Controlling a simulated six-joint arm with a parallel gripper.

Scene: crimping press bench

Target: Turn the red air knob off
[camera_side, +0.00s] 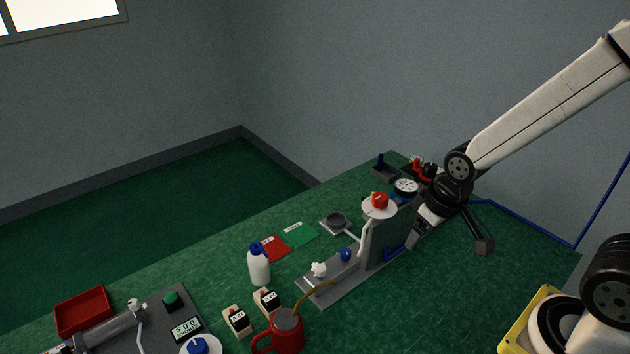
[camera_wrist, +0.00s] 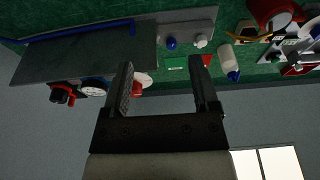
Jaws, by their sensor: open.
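The red air knob (camera_side: 379,199) sits on a round white plate (camera_side: 371,211) at the top of the grey upright press panel (camera_side: 379,242). In the wrist view the red knob (camera_wrist: 137,89) and its white plate (camera_wrist: 146,79) show partly behind the left finger. My gripper (camera_wrist: 162,65) is open, with nothing between its fingers. In the side view my gripper (camera_side: 423,220) is low on the right side of the panel, apart from the knob. Its fingertips are hard to make out there. The knob's pointing direction is too small to tell.
A round gauge (camera_side: 405,186) and red fittings (camera_side: 420,167) stand behind the knob, close to my wrist.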

